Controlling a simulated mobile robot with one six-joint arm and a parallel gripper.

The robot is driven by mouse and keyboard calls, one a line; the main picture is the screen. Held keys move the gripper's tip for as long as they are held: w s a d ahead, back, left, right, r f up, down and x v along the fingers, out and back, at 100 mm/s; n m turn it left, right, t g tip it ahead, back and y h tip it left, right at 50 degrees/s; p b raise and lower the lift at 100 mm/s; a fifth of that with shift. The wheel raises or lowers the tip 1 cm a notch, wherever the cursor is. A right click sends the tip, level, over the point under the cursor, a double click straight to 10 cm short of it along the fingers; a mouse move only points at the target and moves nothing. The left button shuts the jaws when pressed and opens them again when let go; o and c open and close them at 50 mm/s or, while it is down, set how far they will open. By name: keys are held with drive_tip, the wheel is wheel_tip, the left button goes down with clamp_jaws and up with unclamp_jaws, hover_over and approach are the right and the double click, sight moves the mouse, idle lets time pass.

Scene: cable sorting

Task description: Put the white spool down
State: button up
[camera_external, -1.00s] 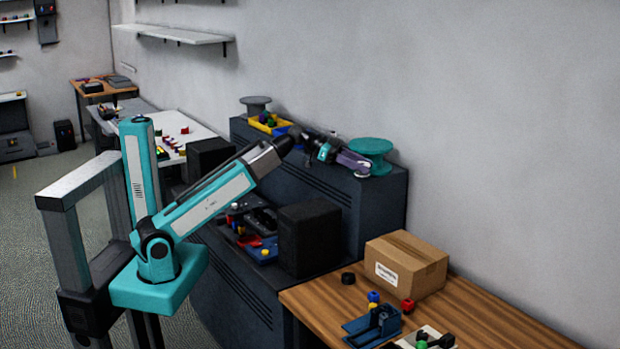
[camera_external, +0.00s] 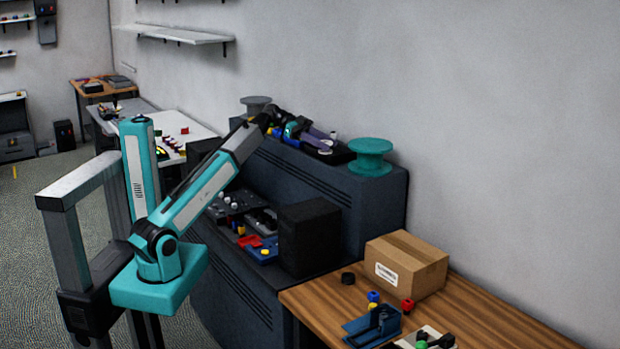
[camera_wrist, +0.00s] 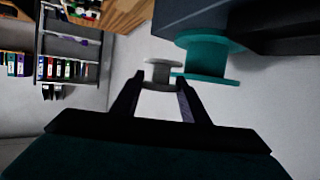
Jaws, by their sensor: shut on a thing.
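The white spool (camera_wrist: 160,74), a pale grey-white reel, sits between the two dark fingertips of my gripper (camera_wrist: 161,84) in the wrist view. My gripper is shut on it, and its lower part is partly covered by the fingers. In the external view my gripper (camera_external: 328,149) is over the top of the dark cabinet (camera_external: 380,210), left of the teal spool. The white spool is too small and covered to make out clearly there.
A teal spool (camera_external: 370,157) stands on the cabinet top and also shows in the wrist view (camera_wrist: 208,56). A grey spool (camera_external: 256,104) stands at the cabinet's far end. A black box (camera_external: 309,240) and a cardboard box (camera_external: 406,265) stand lower down.

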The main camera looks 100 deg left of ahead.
drive_tip(key=a+f+v, duration=0.1)
drive_tip(key=a+v, duration=0.1)
drive_tip(key=v, duration=0.8)
drive_tip(key=shift+m+h, duration=0.4)
drive_tip(key=f, duration=0.5)
drive_tip(key=shift+d, duration=0.25)
drive_tip(key=w+a+p, duration=0.1)
drive_tip(key=w+a, duration=0.2)
drive_tip(key=w+a+p, duration=0.1)
drive_tip(key=w+a, duration=0.2)
drive_tip(key=w+a+f+p, duration=0.1)
drive_tip(key=w+a, duration=0.2)
drive_tip(key=shift+w+a+p, duration=0.2)
drive_tip(key=shift+a+p, duration=0.1)
drive_tip(key=shift+p, duration=0.05)
drive_tip(key=shift+w+a+f+p, duration=0.1)
drive_tip(key=shift+w+a+p, duration=0.35)
drive_tip(key=shift+w+a, duration=0.45)
drive_tip(key=shift+f+g+p, duration=0.3)
drive_tip(key=shift+f+p, duration=0.2)
drive_tip(key=shift+f, duration=1.15)
